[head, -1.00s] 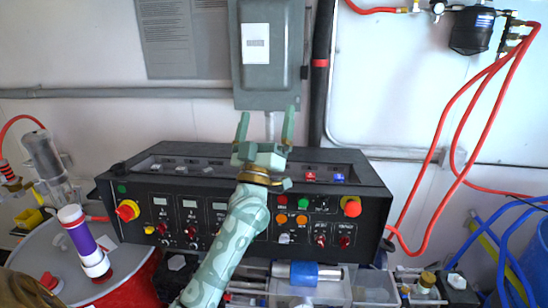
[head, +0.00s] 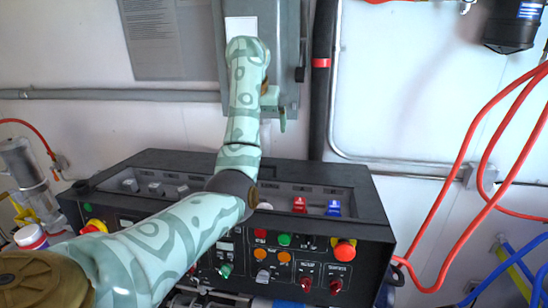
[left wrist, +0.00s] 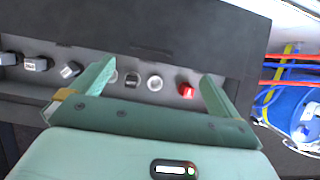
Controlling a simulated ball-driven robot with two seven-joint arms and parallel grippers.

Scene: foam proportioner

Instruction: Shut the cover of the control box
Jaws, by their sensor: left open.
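The black control box (head: 330,175) stands against the wall, with buttons and knobs on its sloped front. A recess (head: 278,193) along its top is uncovered and shows switches; it also shows in the left wrist view (left wrist: 135,68). A dark flat panel (left wrist: 150,25) lies beyond the recess there; I cannot tell whether it is the cover. My left gripper (head: 276,108) is raised above the box, before the grey wall box. In the left wrist view the open, empty fingers (left wrist: 157,78) frame several switches, one red (left wrist: 187,90). My right gripper is not in view.
The grey wall box (head: 290,55) hangs just behind my left gripper, with a dark lever on its right. A black vertical pipe (head: 322,100) runs beside it. Red hoses (head: 468,150) hang at the right.

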